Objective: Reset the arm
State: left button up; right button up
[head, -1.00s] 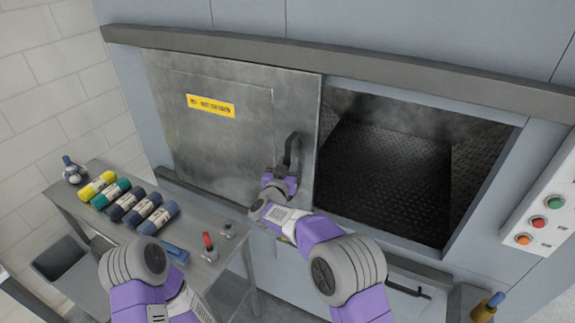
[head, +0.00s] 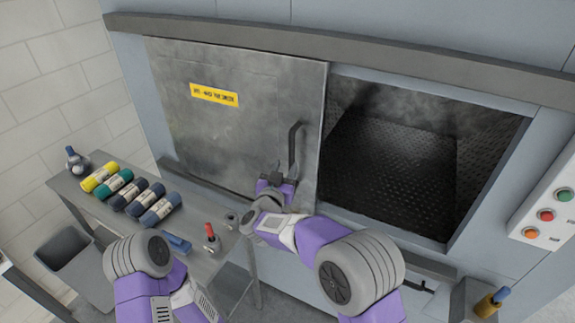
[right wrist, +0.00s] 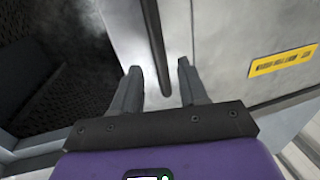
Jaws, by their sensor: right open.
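The grey sliding metal door (head: 225,135), with a yellow label, covers the left part of the washer opening. Its dark vertical handle (head: 294,148) is near the door's right edge. My right gripper (head: 277,182) is just below and left of the handle in the head view. In the right wrist view the right gripper (right wrist: 160,68) is open and empty, and the handle (right wrist: 154,35) lies beyond and between its fingertips, seemingly apart from them. My left arm (head: 145,270) shows at the lower left; its gripper is not visible.
The dark washer chamber (head: 385,165) is open right of the door. A side table (head: 200,265) at left holds several coloured rolls (head: 138,195) and a red-handled tool (head: 210,238). A button panel (head: 545,215) is at far right, above a yellow-and-blue-tipped item (head: 490,303).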

jog(key=shift+s, duration=0.15)
jog(key=shift+f, duration=0.1)
jog(key=s+d+f+n+g+y+b, duration=0.1)
jog(key=s+d+f+g+y+b, duration=0.15)
jog(key=f, duration=0.85)
jog(key=s+d+f+g+y+b, duration=0.15)
jog(key=d+f, duration=0.25)
jog(key=f, duration=0.7)
jog(key=s+d+f+n+g+y+b, duration=0.1)
jog(key=s+d+f+g+b, duration=0.15)
jog(key=f, duration=0.95)
jog(key=s+d+f+g+y+b, duration=0.1)
jog(key=s+d+f+g+b, duration=0.3)
jog(key=s+f, duration=0.95)
jog(key=s+f+m+g+y+b, duration=0.1)
jog(key=s+f+g, duration=0.1)
jog(key=s, duration=0.6)
jog(key=s+f+g+y, duration=0.1)
jog(key=s+f+g, duration=0.2)
jog(key=s, duration=0.6)
jog(key=shift+a+m+g+y+b, duration=0.3)
jog(key=shift+m+g+b, duration=0.1)
jog(key=shift+g, duration=0.35)
jog(key=shift+a, duration=0.1)
